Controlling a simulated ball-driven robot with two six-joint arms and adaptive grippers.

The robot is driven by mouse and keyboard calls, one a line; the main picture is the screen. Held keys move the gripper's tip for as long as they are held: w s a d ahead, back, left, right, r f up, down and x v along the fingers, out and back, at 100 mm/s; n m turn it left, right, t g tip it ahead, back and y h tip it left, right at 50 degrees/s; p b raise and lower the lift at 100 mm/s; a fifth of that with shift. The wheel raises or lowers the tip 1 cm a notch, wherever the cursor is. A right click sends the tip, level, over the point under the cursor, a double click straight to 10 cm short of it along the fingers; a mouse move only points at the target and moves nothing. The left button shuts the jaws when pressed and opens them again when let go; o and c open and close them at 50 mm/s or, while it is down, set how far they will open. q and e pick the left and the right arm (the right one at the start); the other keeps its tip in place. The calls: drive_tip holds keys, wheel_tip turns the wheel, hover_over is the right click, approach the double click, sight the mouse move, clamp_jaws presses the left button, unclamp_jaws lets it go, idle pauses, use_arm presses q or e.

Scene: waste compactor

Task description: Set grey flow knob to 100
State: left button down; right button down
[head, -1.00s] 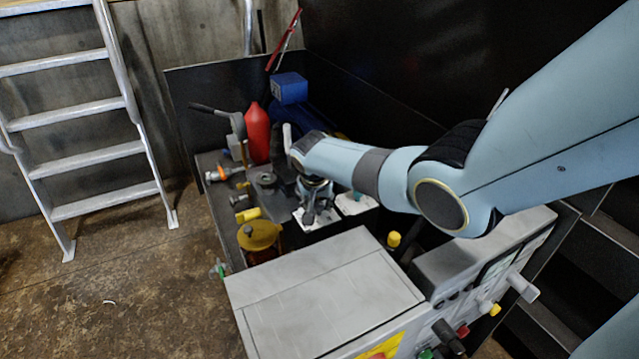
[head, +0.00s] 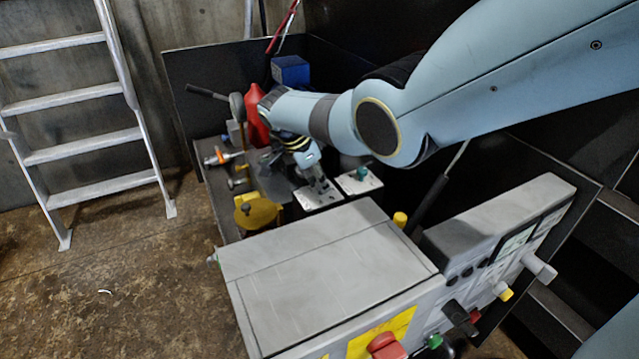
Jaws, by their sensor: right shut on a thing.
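My right gripper (head: 321,184) reaches down over a white plate (head: 305,200) on the dark bench. It is shut at what appears to be the grey flow knob on that plate. The fingers hide most of the knob, so its pointer and setting cannot be read. Beside it, a second white plate (head: 348,187) carries a teal knob (head: 362,173), which my gripper does not touch. My left gripper is not in view.
A grey cabinet (head: 320,262) with a control panel (head: 490,268) stands in front. A yellow-topped part (head: 256,211), a red bottle (head: 254,120) and a blue box (head: 290,70) stand close by.

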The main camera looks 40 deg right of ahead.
drive_tip(key=m+g+b, duration=0.1)
drive_tip(key=m+b, duration=0.1)
drive_tip(key=m+y+b, duration=0.1)
drive_tip(key=m+b, duration=0.1)
drive_tip(key=m, duration=0.1)
drive_tip(key=shift+w+f+g, duration=0.15)
drive_tip(key=shift+f+g, duration=0.05)
drive_tip(key=shift+g, duration=0.2)
drive_tip(key=shift+r+m+g+y+b, duration=0.15)
drive_tip(key=shift+m+g+y+b, duration=0.2)
drive_tip(key=shift+m+b, duration=0.9)
drive_tip(key=shift+m, duration=0.25)
drive_tip(key=shift+d+r, duration=0.1)
drive_tip(key=c, duration=1.1)
unclamp_jaws()
drive_tip(key=v, duration=1.2)
drive_tip(key=shift+d, duration=0.1)
